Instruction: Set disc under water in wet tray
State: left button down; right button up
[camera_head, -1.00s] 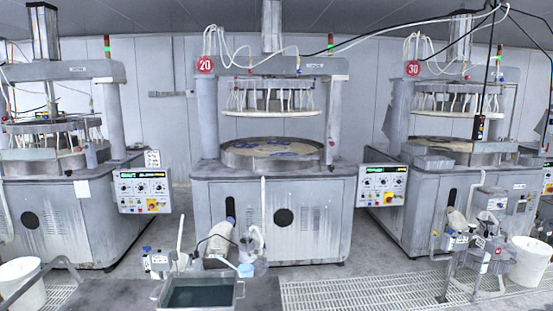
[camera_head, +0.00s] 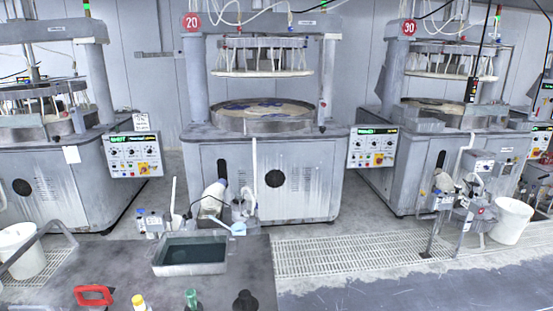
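The wet tray (camera_head: 160,268) is a grey metal pan on the dark bench (camera_head: 110,265), holding dark, still water (camera_head: 195,250). A pale blue-ended tool (camera_head: 238,229) shows by its right rear corner. No separate disc can be made out in the tray or on the bench. Bluish patches lie on the round platen (camera_head: 265,121) of machine 20; they are too small to identify. Neither of my grippers shows in this view.
A red-handled item (camera_head: 95,295), a yellow-capped bottle (camera_head: 138,301), a green-topped item (camera_head: 191,298) and a black knob-like item (camera_head: 245,300) stand along the near bench. Machine 20 (camera_head: 265,180) stands behind. A floor grating (camera_head: 350,249) and white bucket (camera_head: 512,220) are to the right.

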aim_at(210, 252)
jog(key=i+l+z, duration=0.1)
jog(key=l, duration=0.2)
jog(key=i+l+z, duration=0.1)
jog(key=l, duration=0.25)
jog(key=i+l+z, duration=0.1)
jog(key=l, duration=0.2)
jog(key=i+l+z, duration=0.2)
jog(key=i+l, duration=0.15)
jog(key=l, duration=0.15)
jog(key=i+l+z, duration=0.2)
jog(key=i+l, duration=0.15)
jog(key=i+u, duration=0.25)
jog(key=i, duration=0.2)
jog(key=i+l+u, duration=0.25)
jog(key=i, duration=0.2)
jog(key=i+l+u, duration=0.25)
jog(key=i, duration=0.2)
jog(key=i+u, duration=0.35)
jog(key=i, duration=0.4)
jog(key=i+l+u, duration=0.15)
jog(key=i+u, duration=0.2)
jog(key=i, duration=0.35)
